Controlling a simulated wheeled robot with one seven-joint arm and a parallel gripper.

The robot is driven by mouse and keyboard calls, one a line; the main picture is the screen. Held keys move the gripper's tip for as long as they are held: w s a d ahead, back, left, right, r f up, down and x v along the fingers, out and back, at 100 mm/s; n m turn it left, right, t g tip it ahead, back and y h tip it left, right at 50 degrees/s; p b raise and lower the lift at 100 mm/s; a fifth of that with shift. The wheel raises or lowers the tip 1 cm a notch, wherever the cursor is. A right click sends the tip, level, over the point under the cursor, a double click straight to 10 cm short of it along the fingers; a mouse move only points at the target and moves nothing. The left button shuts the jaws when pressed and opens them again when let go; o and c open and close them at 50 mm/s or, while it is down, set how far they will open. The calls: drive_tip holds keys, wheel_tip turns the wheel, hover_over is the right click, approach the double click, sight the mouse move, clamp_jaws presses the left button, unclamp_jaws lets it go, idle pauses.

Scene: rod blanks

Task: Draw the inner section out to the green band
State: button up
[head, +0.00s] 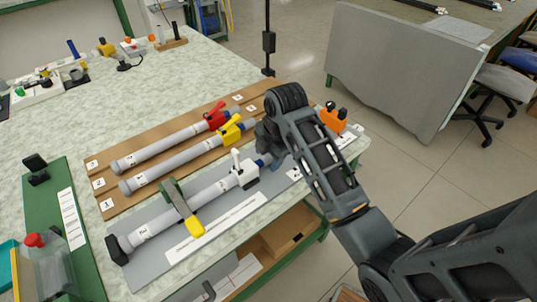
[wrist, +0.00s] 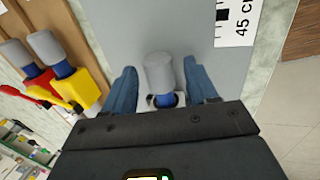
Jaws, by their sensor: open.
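The front rod's grey outer tube (head: 208,195) lies on a grey board (head: 150,275), with a white lever collar (head: 246,172) at its right end. A strap clamp (head: 181,207) with a yellow handle crosses the tube. The white lever points up. A short blue inner section (wrist: 160,98) with a grey end cap (wrist: 158,72) sticks out of the collar. My gripper (wrist: 160,80) is open, its blue fingers on either side of the cap and inner section, with gaps visible. In the head view my gripper (head: 274,158) hides the rod's end. No green band shows.
Two similar rods, with a red lever (head: 217,110) and a yellow lever (head: 231,123), lie on a brown board (head: 105,205) behind. An orange object (head: 333,119) stands right of my gripper.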

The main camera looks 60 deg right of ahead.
drive_tip(key=shift+c, duration=0.3)
clamp_jaws()
idle(0.3)
